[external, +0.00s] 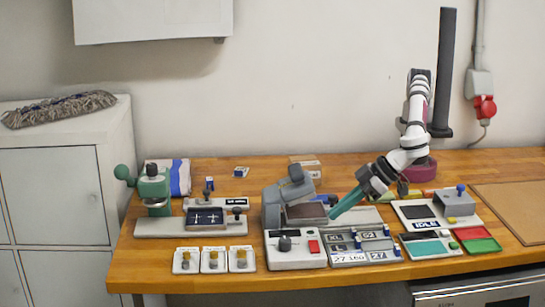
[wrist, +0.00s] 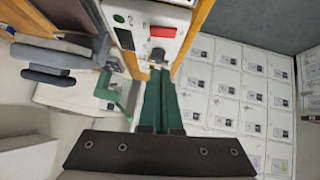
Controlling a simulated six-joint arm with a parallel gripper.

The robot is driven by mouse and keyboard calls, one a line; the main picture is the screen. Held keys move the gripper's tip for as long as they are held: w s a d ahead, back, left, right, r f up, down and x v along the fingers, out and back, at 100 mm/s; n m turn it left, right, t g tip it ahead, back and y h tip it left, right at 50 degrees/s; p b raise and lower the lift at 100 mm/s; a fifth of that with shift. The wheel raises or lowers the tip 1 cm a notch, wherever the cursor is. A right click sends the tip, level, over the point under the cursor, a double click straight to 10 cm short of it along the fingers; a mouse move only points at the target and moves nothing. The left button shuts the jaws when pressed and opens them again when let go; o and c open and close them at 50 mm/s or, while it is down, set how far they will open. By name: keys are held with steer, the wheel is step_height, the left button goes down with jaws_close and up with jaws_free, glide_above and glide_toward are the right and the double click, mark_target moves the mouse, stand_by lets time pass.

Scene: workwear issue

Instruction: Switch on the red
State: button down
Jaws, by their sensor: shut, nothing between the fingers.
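A red switch (external: 314,246) sits on the front panel of the grey and white press (external: 295,262), right of a dark knob (external: 285,243). In the wrist view the red switch (wrist: 163,31) lies just beyond my fingertips, near the top. Whether it is on or off cannot be told. My gripper (external: 333,216) reaches down from the right, with its green fingers beside the press's dark pad. In the wrist view my gripper (wrist: 160,72) is shut and empty, its tips apart from the switch in the picture.
The press's raised arm (external: 289,190) stands left of my fingers. A tray of labelled plates (external: 361,246) is close on the right. A green-handled device (external: 153,190) stands at left. Red and green trays (external: 478,239) lie at right. A red wall plug (external: 485,107) hangs behind.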

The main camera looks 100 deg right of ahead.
steer(key=v, duration=0.5)
steer(key=shift+r, duration=0.1)
steer(key=shift+d+r, duration=0.1)
steer(key=shift+d, duration=0.55)
glide_above(309, 242)
steer(key=s, duration=0.3)
steer(key=f, duration=0.6)
steer(key=shift+s+a+f, duration=0.2)
steer(key=shift+a+f, duration=0.1)
steer(key=shift+a, duration=0.1)
steer(key=f, duration=0.3)
steer(key=shift+w+d+f, duration=0.25)
steer(key=shift+f, duration=0.45)
